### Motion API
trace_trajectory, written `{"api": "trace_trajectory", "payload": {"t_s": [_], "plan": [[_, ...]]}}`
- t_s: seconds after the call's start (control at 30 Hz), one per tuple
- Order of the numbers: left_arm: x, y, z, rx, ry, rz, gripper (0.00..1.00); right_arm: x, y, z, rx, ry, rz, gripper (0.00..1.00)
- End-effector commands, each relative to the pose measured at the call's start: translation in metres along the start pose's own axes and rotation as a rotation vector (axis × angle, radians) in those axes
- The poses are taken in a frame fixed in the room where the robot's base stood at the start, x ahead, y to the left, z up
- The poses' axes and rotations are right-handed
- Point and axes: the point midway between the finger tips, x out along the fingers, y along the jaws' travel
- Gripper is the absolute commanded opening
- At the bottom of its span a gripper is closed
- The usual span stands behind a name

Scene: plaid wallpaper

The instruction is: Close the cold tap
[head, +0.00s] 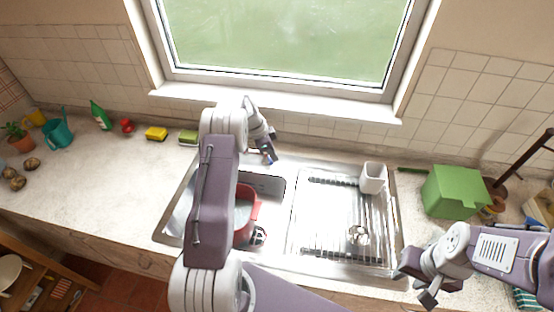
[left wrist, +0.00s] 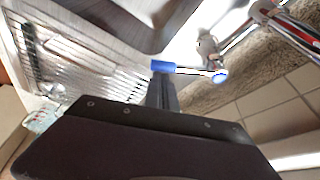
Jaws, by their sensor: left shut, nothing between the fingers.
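My left gripper (head: 268,152) is over the back edge of the sink, below the window. Its fingers are shut and empty. The tap is mostly hidden behind my left arm in the head view. In the left wrist view a chrome tap fitting (left wrist: 208,46) stands just beyond the fingers, with a blue-ended piece (left wrist: 220,76) beside it. The handle's position is unclear. My right gripper (head: 416,284) is open and empty by the counter's front right.
The sink's drainboard (head: 335,225) holds a white cup (head: 372,178). A red bowl (head: 246,212) sits in the basin, partly hidden by my arm. A green box (head: 455,191) stands on the right. Sponges (head: 157,133) and a green bottle (head: 100,115) stand at the back left.

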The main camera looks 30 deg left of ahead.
Motion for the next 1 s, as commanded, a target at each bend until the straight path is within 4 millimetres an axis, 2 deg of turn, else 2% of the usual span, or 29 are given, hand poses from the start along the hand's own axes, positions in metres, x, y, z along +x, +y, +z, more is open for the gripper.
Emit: {"api": "trace_trajectory", "payload": {"t_s": [0.03,0.3,1.0], "plan": [[0.004,-0.001,0.005,0.029,0.0,0.008,0.0,0.011,0.0,0.001,0.0,0.0,0.0,0.37],[-0.004,0.001,0.017,0.027,-0.001,0.011,0.0,0.025,0.001,0.003,0.0,0.0,0.0,0.37],[-0.009,0.0,0.022,0.026,-0.001,0.01,0.0,0.03,0.001,0.003,0.0,0.0,0.0,0.37]]}}
